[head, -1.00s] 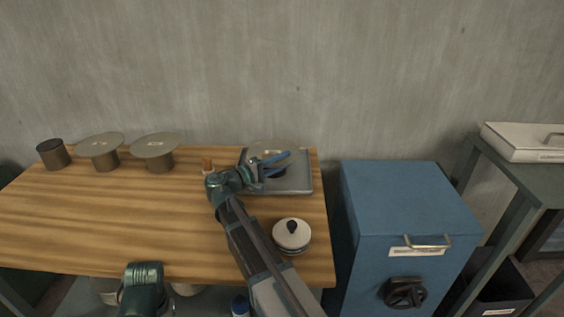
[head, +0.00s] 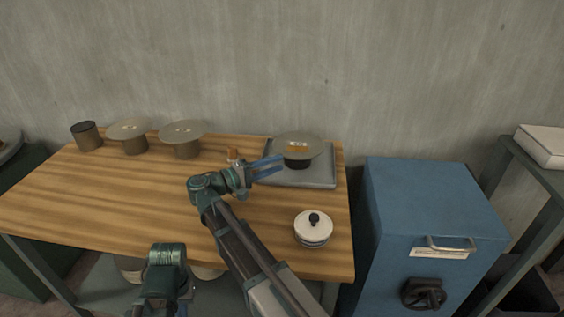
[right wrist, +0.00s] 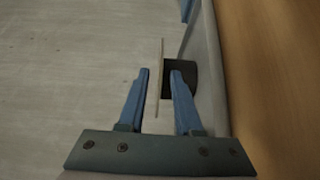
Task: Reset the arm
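My right arm reaches over the table from the bottom. Its gripper (head: 282,164) has two blue fingers spread apart, pointing right at the left side of a round-topped stand (head: 298,146). That stand has a flat grey disc on a dark cylinder and sits on a grey tray (head: 325,181). In the right wrist view the open fingers (right wrist: 161,73) show a gap, with the disc's thin edge (right wrist: 161,50) and dark cylinder (right wrist: 190,78) seen between and beyond them. The fingers grip nothing. My left arm shows only as a green link at the bottom; its gripper is out of view.
Two similar disc-topped stands (head: 182,132) (head: 128,131) and a bare cylinder (head: 87,136) stand at the back left. A white lidded jar (head: 313,231) is front right, and a blue cabinet (head: 430,205) stands right of the table.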

